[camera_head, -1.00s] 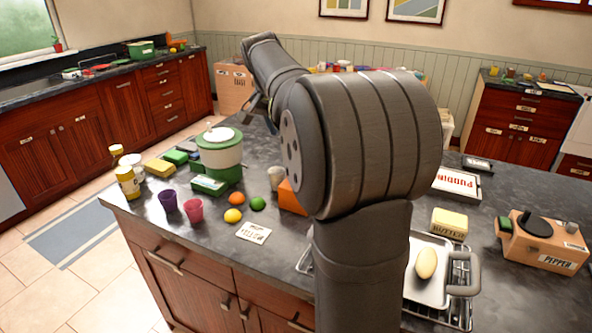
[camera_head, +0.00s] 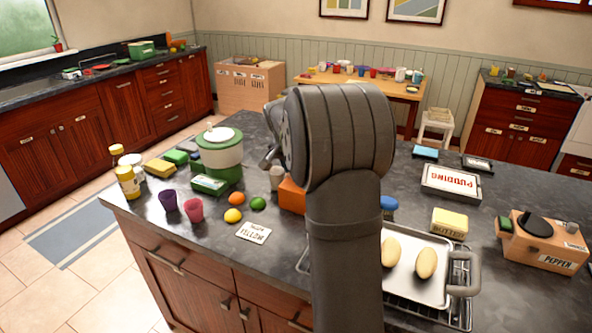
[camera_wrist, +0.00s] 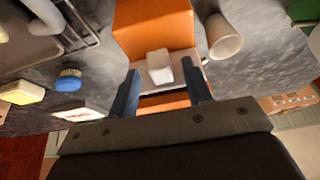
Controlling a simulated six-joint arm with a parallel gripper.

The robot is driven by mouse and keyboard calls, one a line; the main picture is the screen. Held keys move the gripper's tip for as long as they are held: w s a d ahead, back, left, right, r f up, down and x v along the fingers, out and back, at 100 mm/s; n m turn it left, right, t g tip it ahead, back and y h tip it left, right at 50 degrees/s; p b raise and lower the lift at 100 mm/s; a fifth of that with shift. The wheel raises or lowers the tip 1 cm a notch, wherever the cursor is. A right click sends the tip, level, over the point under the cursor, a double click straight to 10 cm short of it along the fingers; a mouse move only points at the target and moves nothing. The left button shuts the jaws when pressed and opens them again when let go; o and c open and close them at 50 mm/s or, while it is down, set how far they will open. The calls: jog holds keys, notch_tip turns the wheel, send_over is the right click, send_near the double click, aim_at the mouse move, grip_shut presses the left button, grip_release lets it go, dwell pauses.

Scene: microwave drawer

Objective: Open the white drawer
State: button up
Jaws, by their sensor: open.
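An orange box (camera_wrist: 152,28) fills the top middle of the wrist view. It also shows in the head view (camera_head: 291,196), partly hidden behind my arm. A pale drawer front (camera_wrist: 146,80) with a white block-shaped handle (camera_wrist: 159,66) shows against the orange box in the wrist view. My gripper (camera_wrist: 162,88) is open and empty, with one dark blue finger on each side of the handle. I cannot tell whether either finger touches it. In the head view my arm hides the gripper's fingers.
A pale cup (camera_wrist: 224,38) stands close beside the orange box. A blue round object (camera_wrist: 68,79) lies on the other side. A tray (camera_head: 437,236) with two egg-shaped items is right of my arm. The counter's far middle is fairly clear.

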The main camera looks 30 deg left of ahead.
jog(key=shift+w+f, duration=0.2)
jog(key=shift+f, duration=0.25)
jog(key=shift+c, duration=0.3)
grip_shut()
jog(key=s, duration=0.9)
jog(key=shift+s, duration=0.15)
jog(key=shift+o, duration=0.3)
grip_release()
jog(key=v, duration=1.7)
jog(key=shift+s+r, duration=0.15)
jog(key=shift+r, duration=0.05)
